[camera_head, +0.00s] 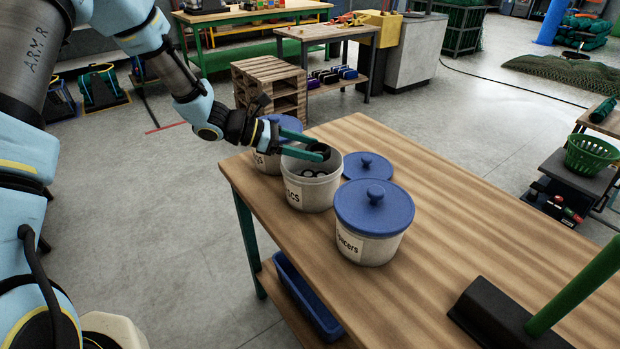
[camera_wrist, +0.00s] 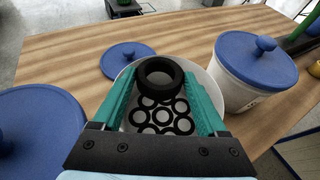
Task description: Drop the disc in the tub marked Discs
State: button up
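My gripper (camera_head: 318,150) reaches in from the left over the open white tub (camera_head: 311,192), whose partly hidden label ends in "SCS". Its green fingers are shut on a thick black disc (camera_wrist: 160,75) with a hole in its middle. The disc is between the fingertips, above the tub's opening; it also shows dark in the head view (camera_head: 316,155). Several thinner black rings (camera_wrist: 163,116) lie in the tub below. The tub's blue lid (camera_head: 368,165) is off and lies on the table beside it.
A lidded tub marked Spacers (camera_head: 370,246) stands close by at the front right. Another blue-lidded tub (camera_head: 266,163) is behind on the left, its label partly hidden. The wooden table (camera_head: 470,210) is clear to the right, up to a black-based green-handled tool (camera_head: 510,318).

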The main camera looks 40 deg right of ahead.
jog(key=o, duration=0.4)
jog(key=shift+c, duration=0.2)
jog(key=b+v, duration=0.2)
jog(key=v, duration=0.9)
jog(key=shift+b, duration=0.3)
